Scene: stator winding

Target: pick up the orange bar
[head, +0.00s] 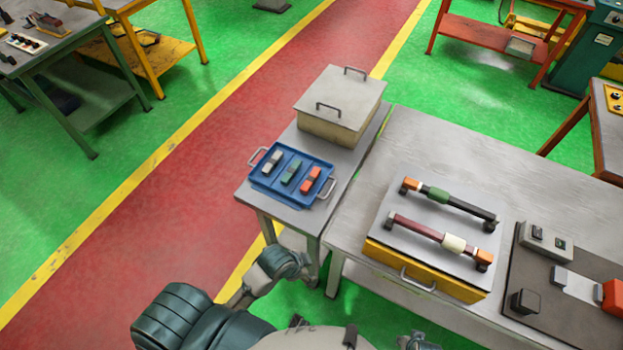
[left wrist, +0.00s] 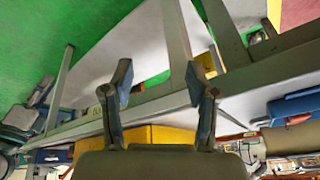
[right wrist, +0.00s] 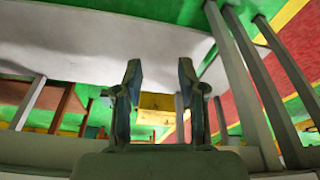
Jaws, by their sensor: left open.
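The orange bar (head: 311,180) lies in the right part of a blue tray (head: 262,187), beside a green bar (head: 291,172) and a grey bar (head: 272,161). The tray is on the small grey table. My left gripper (head: 312,266) is low beside that table's front legs, below and apart from the tray. In the left wrist view its two fingers (left wrist: 162,88) are spread with nothing between them. My right gripper is barely seen at the head view's bottom edge; in the right wrist view its fingers (right wrist: 160,82) are apart and empty. Neither wrist view shows the orange bar clearly.
A lidded box (head: 340,100) stands behind the tray. The larger grey table (head: 470,145) to the right holds a yellow-sided case (head: 425,283) with two handled bars on top, and a dark fixture plate (head: 530,290). Table edges and legs are close to my left gripper.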

